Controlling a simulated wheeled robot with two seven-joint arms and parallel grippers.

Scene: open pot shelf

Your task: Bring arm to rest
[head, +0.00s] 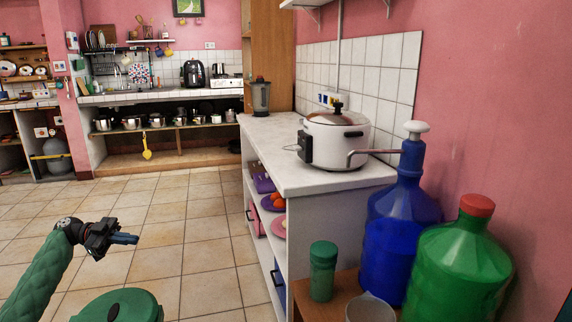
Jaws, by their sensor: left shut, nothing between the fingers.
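My left gripper (122,239) is at the lower left in the head view, at the end of my green arm. Its dark fingers are together and hold nothing. It hangs in open space over the tiled floor, apart from the counter and shelves. My right gripper is not in view.
A white-topped counter (290,165) with open shelves stands at centre right, bearing a white cooker (335,137) and a blender (261,97). A blue bottle (399,220) and a green bottle (458,262) stand at the right. The tiled floor (185,220) is clear. Several pots line the far shelf.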

